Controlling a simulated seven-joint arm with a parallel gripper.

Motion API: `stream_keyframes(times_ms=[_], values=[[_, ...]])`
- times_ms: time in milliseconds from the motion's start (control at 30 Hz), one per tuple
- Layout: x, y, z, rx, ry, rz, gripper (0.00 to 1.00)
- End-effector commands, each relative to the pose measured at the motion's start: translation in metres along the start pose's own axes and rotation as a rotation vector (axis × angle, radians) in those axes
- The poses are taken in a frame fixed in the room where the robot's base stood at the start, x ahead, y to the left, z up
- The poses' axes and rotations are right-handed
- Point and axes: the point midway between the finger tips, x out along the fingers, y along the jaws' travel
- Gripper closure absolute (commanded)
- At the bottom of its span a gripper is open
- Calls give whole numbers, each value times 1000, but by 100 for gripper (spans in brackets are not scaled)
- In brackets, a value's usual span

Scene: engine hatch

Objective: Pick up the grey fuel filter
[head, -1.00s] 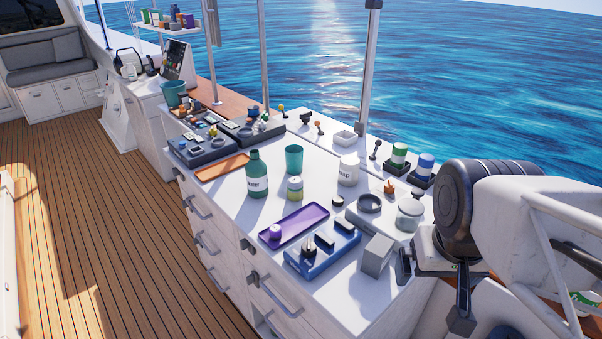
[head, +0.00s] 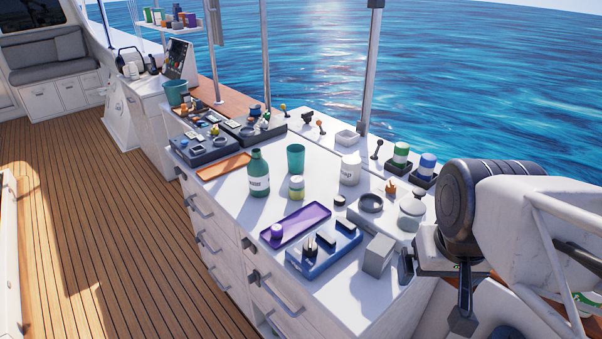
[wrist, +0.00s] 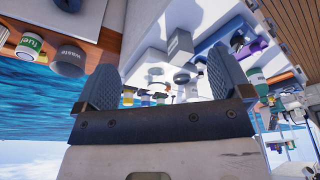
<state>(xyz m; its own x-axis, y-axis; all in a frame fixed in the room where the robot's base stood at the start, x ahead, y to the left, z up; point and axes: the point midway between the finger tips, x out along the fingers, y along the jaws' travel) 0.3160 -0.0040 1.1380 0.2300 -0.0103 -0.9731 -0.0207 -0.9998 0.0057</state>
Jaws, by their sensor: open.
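I cannot tell for certain which thing is the grey fuel filter; no label in view names it. Grey things on the white bench (head: 335,292) include a plain upright block (head: 378,255) near the front right, which also shows in the wrist view (wrist: 180,45), and a lidded jar (head: 411,214) behind it. In the wrist view, a grey container marked "waste" (wrist: 69,62) is at upper left, beside a green-and-white can marked "fuel" (wrist: 30,46). My gripper (wrist: 155,72) is open, its padded fingers wide apart, with nothing held. The bench things lie beyond them.
A blue tray (head: 344,246) with upright pieces and a purple tray (head: 290,231) lie left of the block. A green bottle (head: 258,174), teal cup (head: 295,157) and white bottle (head: 350,169) stand behind. Posts rise along the bench's sea side.

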Motion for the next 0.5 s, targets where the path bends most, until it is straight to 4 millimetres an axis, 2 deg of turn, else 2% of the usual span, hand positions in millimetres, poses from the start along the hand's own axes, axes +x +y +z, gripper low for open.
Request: stream_keyframes(times_ms=[67, 500], values=[[0, 0, 0, 0, 0, 0, 14], [1, -3, -6, 19, -11, -15, 14]])
